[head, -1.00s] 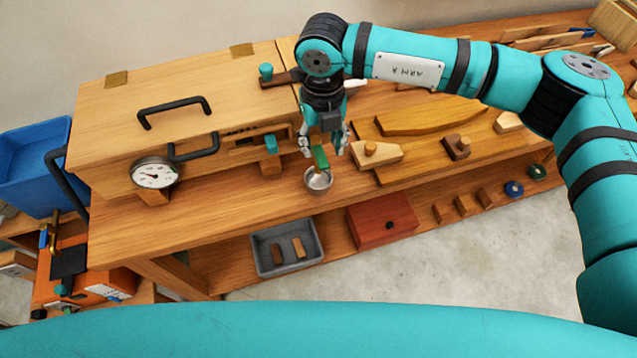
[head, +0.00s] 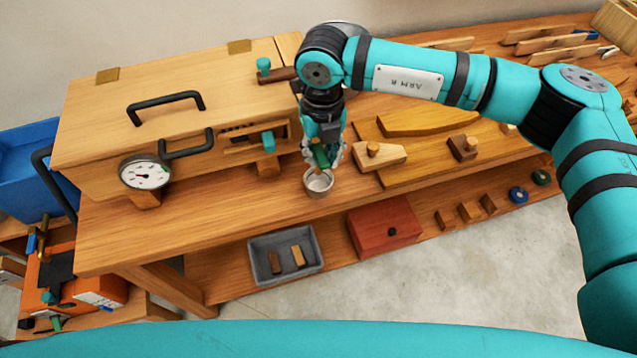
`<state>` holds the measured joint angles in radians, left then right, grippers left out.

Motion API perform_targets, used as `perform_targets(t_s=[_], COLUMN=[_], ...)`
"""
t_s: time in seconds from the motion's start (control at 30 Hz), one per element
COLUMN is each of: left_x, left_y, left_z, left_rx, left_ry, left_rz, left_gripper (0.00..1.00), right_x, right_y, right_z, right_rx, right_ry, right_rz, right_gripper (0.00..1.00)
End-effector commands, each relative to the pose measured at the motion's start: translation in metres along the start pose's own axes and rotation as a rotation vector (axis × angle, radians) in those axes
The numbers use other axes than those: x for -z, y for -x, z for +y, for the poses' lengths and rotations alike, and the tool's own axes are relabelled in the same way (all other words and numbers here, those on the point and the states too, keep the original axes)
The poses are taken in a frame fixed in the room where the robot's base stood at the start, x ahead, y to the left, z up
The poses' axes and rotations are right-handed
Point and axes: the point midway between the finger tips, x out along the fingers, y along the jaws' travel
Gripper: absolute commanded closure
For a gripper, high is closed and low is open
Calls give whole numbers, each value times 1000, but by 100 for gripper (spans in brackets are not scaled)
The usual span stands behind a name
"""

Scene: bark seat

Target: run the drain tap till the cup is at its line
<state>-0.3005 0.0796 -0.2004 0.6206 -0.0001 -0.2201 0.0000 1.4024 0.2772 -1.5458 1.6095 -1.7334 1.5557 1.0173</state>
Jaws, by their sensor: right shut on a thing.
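A small metal cup (head: 318,184) stands upright near the front edge of the bench, its open top facing me. My right gripper (head: 322,158) is shut on a green handle (head: 320,156) just above and behind the cup's back rim. The fingers cover much of the handle, and I cannot tell what it joins to; the drain tap's body is not clearly visible. The cup's line and the level inside it are too small to tell. My left gripper is not in view.
A long wooden box (head: 185,110) with black handles and a round dial gauge (head: 146,174) stands left of the cup. A wooden board (head: 440,150) with blocks lies to the right. A grey tray (head: 262,277) and red box (head: 370,236) sit on the lower shelf.

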Motion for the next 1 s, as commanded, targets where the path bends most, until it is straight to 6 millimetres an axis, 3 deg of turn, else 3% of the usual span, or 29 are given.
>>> perform_targets(t_s=[0.27,1.0], left_x=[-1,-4], left_y=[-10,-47], left_z=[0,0], left_rx=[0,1], left_ry=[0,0], left_rz=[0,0], left_gripper=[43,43], right_x=[-2,-11], right_y=[-3,-2], right_z=[-3,-20], right_rx=[0,0], right_ry=[66,481], right_rz=[-2,-8], right_gripper=[100,100])
